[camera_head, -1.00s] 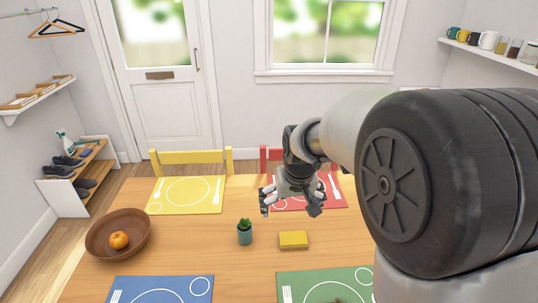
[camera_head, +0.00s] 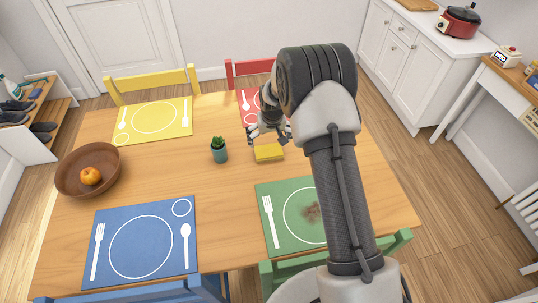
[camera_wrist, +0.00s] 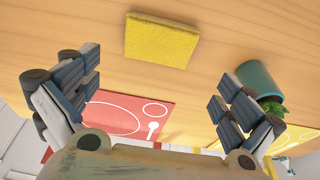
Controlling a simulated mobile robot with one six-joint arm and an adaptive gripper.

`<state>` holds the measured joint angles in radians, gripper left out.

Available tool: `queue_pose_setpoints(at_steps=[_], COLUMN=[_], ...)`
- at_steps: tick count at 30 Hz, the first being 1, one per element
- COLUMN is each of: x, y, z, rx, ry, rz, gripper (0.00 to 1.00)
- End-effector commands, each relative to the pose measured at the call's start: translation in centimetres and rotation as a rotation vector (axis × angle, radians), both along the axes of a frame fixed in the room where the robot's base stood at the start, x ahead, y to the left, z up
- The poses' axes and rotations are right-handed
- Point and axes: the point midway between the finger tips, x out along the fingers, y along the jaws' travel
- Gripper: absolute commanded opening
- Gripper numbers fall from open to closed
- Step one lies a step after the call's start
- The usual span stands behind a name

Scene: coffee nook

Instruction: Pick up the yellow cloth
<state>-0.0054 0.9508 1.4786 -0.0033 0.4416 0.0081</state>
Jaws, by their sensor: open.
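The yellow cloth (camera_head: 269,152) is a folded, flat rectangular block lying on the wooden table, between the potted plant and the green placemat. My gripper (camera_head: 270,137) is open and empty, just behind the cloth in the head view. In the wrist view the cloth (camera_wrist: 161,40) lies near the top centre, beyond the open fingers (camera_wrist: 160,100), with nothing between them but table and placemat. The gripper is apart from the cloth. My arm hides part of the table's right side.
A small potted plant (camera_head: 219,150) stands just left of the cloth; it also shows near the right finger in the wrist view (camera_wrist: 262,84). A wooden bowl (camera_head: 68,184) holds an orange fruit (camera_head: 91,176). The green placemat (camera_head: 272,237) has a brown stain. Open table lies left of the plant.

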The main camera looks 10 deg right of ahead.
Motion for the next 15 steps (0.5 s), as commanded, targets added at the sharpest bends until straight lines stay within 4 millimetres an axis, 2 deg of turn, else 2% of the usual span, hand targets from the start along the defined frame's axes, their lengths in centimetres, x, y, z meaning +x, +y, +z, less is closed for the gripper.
queue_pose_setpoints(at_steps=[1, 4, 15], x=[0.3, 0.7, 1.3], y=[0.0, 0.0, -0.1], z=[-1.4, -2.9, -5.4], rx=[0.000, 0.000, 0.000], ry=[0.001, 0.000, 0.001], rz=[0.000, 0.000, 0.000], gripper=[1.00, 1.00, 1.00])
